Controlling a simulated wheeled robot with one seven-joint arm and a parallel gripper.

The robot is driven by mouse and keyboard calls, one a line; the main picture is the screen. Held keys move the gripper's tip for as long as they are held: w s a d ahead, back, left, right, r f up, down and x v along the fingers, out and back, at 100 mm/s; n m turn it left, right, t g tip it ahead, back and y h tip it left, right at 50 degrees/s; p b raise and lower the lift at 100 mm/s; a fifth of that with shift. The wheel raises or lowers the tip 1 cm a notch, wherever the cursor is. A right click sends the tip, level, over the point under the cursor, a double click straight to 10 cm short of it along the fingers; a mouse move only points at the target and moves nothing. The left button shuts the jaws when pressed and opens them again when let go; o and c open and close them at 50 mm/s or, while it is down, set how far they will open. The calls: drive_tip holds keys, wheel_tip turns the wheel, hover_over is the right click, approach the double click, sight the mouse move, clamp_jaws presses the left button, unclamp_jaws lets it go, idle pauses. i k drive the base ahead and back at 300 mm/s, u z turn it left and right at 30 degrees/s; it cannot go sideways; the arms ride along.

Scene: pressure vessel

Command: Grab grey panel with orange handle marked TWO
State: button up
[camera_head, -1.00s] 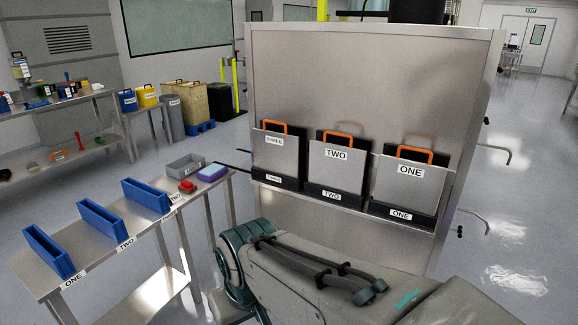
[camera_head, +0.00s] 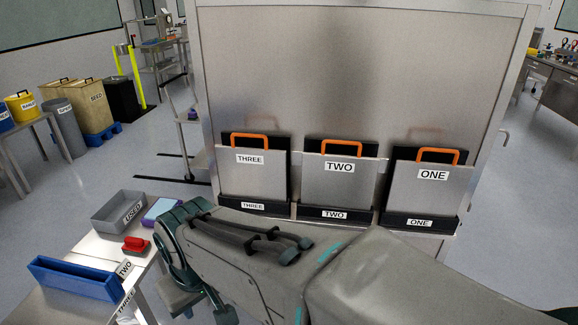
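The grey panel marked TWO (camera_head: 337,184) stands upright in the middle black holder (camera_head: 310,212) on the steel board, with its orange handle (camera_head: 341,146) at the top. The panel marked THREE (camera_head: 252,181) is to its left and the panel marked ONE (camera_head: 430,193) to its right, each in its own black holder with an orange handle. My arm crosses the lower part of the head view, in front of and below the holders.
The steel board (camera_head: 360,70) fills the middle. Floor (camera_head: 537,190) is clear on the right.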

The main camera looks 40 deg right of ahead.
sight(328, 179)
drive_tip(key=z, duration=0.65)
drive_tip(key=i, duration=0.9)
drive_tip(key=z, duration=0.9)
